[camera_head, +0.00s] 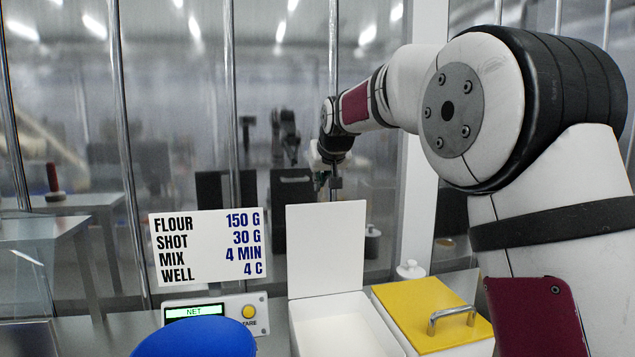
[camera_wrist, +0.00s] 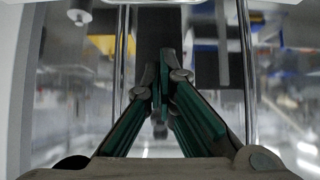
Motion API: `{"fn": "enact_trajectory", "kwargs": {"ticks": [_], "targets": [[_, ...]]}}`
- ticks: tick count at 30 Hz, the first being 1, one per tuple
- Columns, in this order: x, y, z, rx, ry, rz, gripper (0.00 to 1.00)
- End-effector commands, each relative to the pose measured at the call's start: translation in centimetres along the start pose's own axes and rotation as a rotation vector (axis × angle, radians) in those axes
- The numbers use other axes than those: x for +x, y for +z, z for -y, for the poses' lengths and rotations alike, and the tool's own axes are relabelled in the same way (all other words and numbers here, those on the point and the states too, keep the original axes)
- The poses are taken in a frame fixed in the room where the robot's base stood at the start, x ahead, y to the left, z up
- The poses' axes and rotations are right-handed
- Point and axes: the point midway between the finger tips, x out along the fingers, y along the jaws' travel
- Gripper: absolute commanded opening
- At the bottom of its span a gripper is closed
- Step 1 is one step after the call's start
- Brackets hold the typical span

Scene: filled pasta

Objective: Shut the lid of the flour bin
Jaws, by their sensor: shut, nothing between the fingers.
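An open white bin (camera_head: 345,328) stands on the counter at the bottom centre of the head view, and I take it to be the flour bin. Its white lid (camera_head: 327,246) stands upright at the bin's back edge. My gripper (camera_head: 334,185) is above the lid's top edge and looks to be behind it, with no contact visible. In the wrist view, my gripper's fingertips (camera_wrist: 164,62) are together, with nothing between them. I cannot make out the lid for sure in the wrist view.
A yellow lid (camera_head: 432,314) with a metal handle covers a box right of the bin. A recipe sign (camera_head: 208,248) and a scale (camera_head: 212,308) stand to the left, with a blue rounded thing (camera_head: 195,339) in front. Upright metal bars (camera_head: 233,120) and a glassy wall lie behind.

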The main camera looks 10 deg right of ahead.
Motion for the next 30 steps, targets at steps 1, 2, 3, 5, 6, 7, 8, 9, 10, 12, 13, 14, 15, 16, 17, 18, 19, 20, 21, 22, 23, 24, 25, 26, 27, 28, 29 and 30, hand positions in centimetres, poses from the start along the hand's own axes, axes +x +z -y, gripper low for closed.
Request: {"fn": "enact_trajectory", "kwargs": {"ticks": [1, 2, 3, 5, 6, 7, 8, 9, 10, 12, 13, 14, 15, 16, 17, 18, 19, 20, 21, 22, 23, 24, 25, 26, 27, 28, 29, 30], "targets": [[1.1, 0.2, 0.0, 0.0, 0.0, 0.005, 0.0], [1.7, 0.1, 0.0, 0.0, 0.0, 0.005, 0.0], [2.4, 0.1, 0.0, 0.0, 0.0, 0.004, 0.0], [3.5, 0.1, 0.0, 0.0, 0.0, 0.004, 0.0], [4.1, 0.1, 0.0, 0.0, 0.0, 0.003, 0.0], [4.6, 0.1, 0.0, 0.0, 0.0, 0.004, 0.0], [5.1, 0.2, 0.0, 0.0, 0.0, 0.004, 0.0], [5.6, 0.1, 0.0, 0.0, 0.0, 0.003, 0.0], [6.1, 0.1, 0.0, 0.0, 0.0, 0.004, 0.0], [7.0, 0.1, 0.0, 0.0, 0.0, 0.003, 0.0], [7.4, 0.1, 0.0, 0.0, -0.001, 0.003, 0.0], [7.5, 0.2, 0.0, 0.0, -0.001, 0.002, 0.0], [6.8, 0.5, 0.0, 0.0, -0.001, 0.001, 0.0], [6.6, 0.8, 0.0, 0.0, -0.001, 0.003, 0.0], [6.4, 1.0, 0.0, 0.0, -0.001, 0.002, 0.0], [6.1, 1.3, 0.0, 0.0, -0.001, 0.001, 0.0], [5.9, 1.5, 0.0, 0.0, -0.001, 0.002, 0.0], [5.8, 1.7, 0.0, 0.0, -0.001, 0.003, 0.0], [5.6, 2.0, 0.0, 0.0, 0.0, 0.002, 0.0], [5.5, 2.2, 0.0, 0.0, 0.0, 0.003, 0.0], [5.3, 2.4, 0.0, 0.0, 0.0, 0.003, 0.0], [5.1, 2.6, 0.0, 0.0, 0.0, 0.002, 0.0], [5.0, 2.8, 0.0, 0.0, 0.0, 0.002, 0.0], [5.0, 2.9, 0.0, 0.0, 0.0, 0.001, 0.0], [4.9, 3.0, 0.0, 0.0, 0.0, 0.001, 0.0], [4.9, 3.1, 0.0, 0.0, 0.0, 0.001, 0.0], [4.9, 3.1, 0.0, 0.0, 0.0, 0.002, 0.0], [4.8, 3.2, 0.0, 0.0, 0.0, 0.002, 0.0]]}}
